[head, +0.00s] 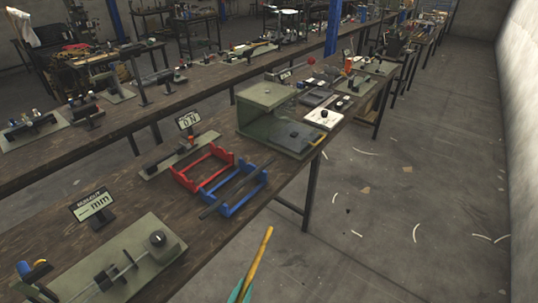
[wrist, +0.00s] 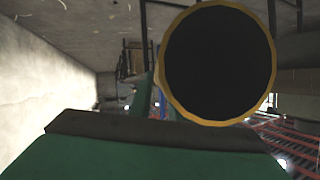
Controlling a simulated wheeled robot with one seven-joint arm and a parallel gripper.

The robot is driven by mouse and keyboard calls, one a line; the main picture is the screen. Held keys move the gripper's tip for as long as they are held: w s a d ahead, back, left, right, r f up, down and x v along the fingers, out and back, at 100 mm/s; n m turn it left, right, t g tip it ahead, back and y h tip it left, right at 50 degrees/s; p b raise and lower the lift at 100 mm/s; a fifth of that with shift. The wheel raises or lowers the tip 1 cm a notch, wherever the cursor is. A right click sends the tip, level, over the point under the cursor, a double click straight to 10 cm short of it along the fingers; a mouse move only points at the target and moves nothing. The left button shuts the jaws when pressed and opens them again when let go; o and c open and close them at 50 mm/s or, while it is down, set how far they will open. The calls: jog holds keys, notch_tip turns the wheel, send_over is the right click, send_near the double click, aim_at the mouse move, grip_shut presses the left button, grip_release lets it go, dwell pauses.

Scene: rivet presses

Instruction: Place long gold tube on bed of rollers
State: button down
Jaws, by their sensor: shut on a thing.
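The long gold tube (head: 258,262) is in my green gripper (head: 241,288) at the bottom of the head view, slanting up and right, clear of the bench over the floor side. In the wrist view the tube (wrist: 170,98) shows end-on as a gold ring with a dark hollow, behind a green finger with a dark pad. My gripper is shut on the tube; the exact contact is partly hidden. A blue frame (head: 247,200) on the bench carries a dark rod across it. A red frame (head: 185,182) stands beside it. I cannot tell which thing is the bed of rollers.
The dark wooden bench (head: 150,205) runs from lower left to upper right. A grey-green box (head: 268,95) stands behind the frames. A green-grey fixture plate (head: 165,240) lies at lower left, near a sign (head: 93,204). The floor at right is open, with scattered scraps.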

jog(key=w+d+f+n+y, duration=0.1)
jog(key=w+d+f, duration=0.2)
jog(key=f, duration=0.6)
jog(key=w+d+f+n+y, duration=0.2)
jog(key=d+f, duration=0.2)
jog(key=f, duration=0.5)
jog(key=shift+w+d+y, duration=0.3)
jog(key=shift+w, duration=0.1)
